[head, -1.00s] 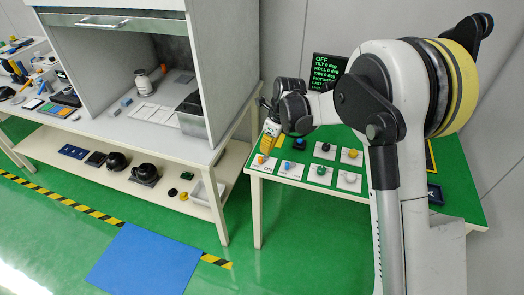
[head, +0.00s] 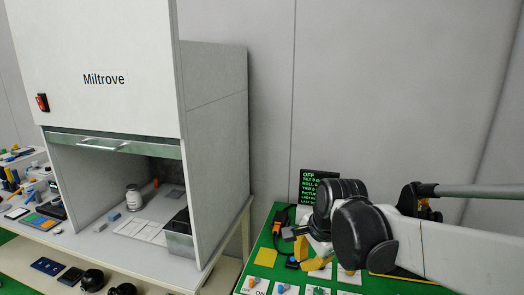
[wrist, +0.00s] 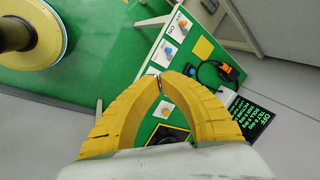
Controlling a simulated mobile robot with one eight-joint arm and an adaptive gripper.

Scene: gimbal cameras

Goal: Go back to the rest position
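My gripper (wrist: 158,82) shows in the wrist view with its two curved yellow fingers brought together at the tips and nothing visible between them. In the head view my gripper (head: 318,264) is partly hidden by my dark wrist joints, over the green table (head: 262,243). A black screen with green text (head: 308,186) stands behind it; the screen also shows in the wrist view (wrist: 250,118).
White cards with coloured knobs (wrist: 165,52) lie on the green table. A yellow square (wrist: 203,48) and an orange device with a black cable (wrist: 229,72) lie near them.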

